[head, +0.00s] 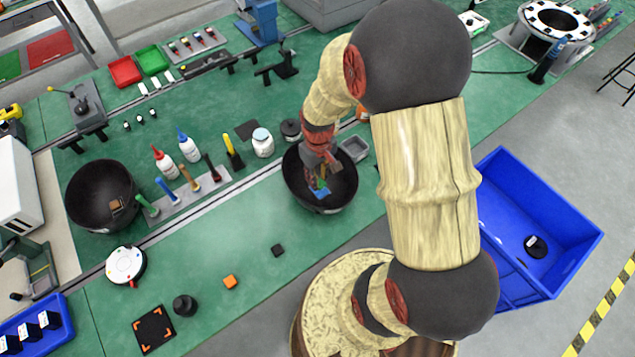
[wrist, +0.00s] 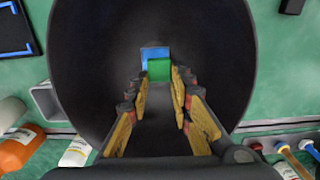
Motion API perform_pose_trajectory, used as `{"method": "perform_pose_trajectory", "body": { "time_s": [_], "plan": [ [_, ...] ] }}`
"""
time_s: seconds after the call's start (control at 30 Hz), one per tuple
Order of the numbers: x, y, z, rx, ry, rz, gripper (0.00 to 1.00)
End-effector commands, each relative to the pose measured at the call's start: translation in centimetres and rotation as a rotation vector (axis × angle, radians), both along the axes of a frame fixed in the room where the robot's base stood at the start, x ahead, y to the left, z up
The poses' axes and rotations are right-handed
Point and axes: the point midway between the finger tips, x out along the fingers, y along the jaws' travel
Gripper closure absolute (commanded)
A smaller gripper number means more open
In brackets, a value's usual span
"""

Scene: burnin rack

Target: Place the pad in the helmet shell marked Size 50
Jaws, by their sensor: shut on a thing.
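My gripper (head: 318,180) reaches down into the right-hand black helmet shell (head: 345,190), which stands open side up on the green bench. In the wrist view the fingers (wrist: 160,85) are closed on a small green pad (wrist: 159,70). A blue square patch (wrist: 154,52) shows behind the pad on the inner wall of the shell (wrist: 90,60). I cannot tell whether the pad touches the shell. A second black shell (head: 85,185) stands at the left with a brown piece (head: 115,205) inside. No size marking is readable on either shell.
Glue bottles and upright tools (head: 190,178) stand between the shells. A white jar (head: 262,142) and a small grey tray (head: 354,149) stand close to the right shell. A small orange block (head: 230,282) and a blue bin (head: 545,210) lie apart.

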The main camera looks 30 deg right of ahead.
Motion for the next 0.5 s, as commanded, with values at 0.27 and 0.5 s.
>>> {"method": "perform_pose_trajectory", "body": {
  "time_s": [0.27,0.5],
  "plan": [
    [1.3,-0.6,-1.7,0.0,0.0,0.001,0.87],
    [1.4,-0.7,-4.8,0.0,0.001,0.001,0.87]
  ]
}}
